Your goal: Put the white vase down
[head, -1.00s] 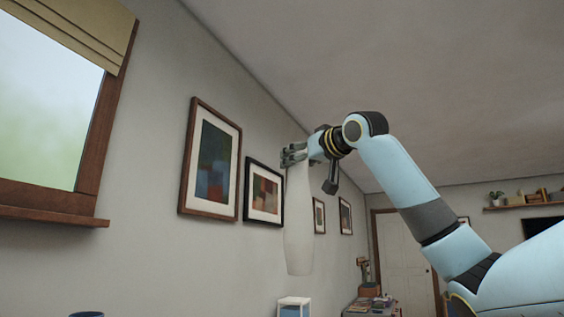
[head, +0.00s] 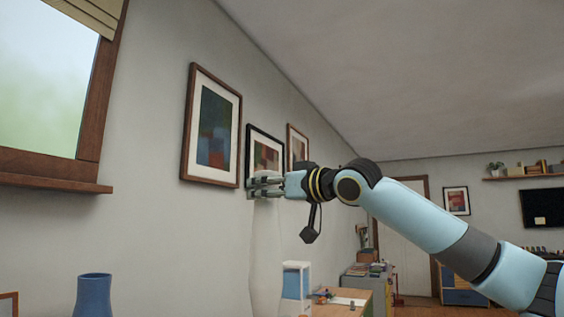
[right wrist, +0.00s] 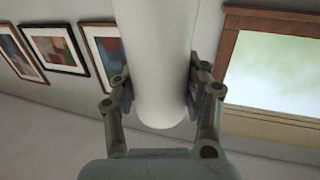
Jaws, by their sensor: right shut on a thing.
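The white vase (head: 265,245) hangs upright in the head view, its lower end cut off by the frame's bottom edge. My right gripper (head: 264,186) is shut on its narrow upper part. In the right wrist view the vase (right wrist: 158,70) runs between the two fingers of the right gripper (right wrist: 160,98), with a finger pad against each side. Its rounded end shows near the palm. What lies under the vase is hidden. My left gripper is not in view.
A blue vase (head: 94,296) stands low at left. A white-framed blue box (head: 296,283) and a wooden surface with small items (head: 345,301) are just right of the white vase. Framed pictures (head: 212,125) hang on the wall behind.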

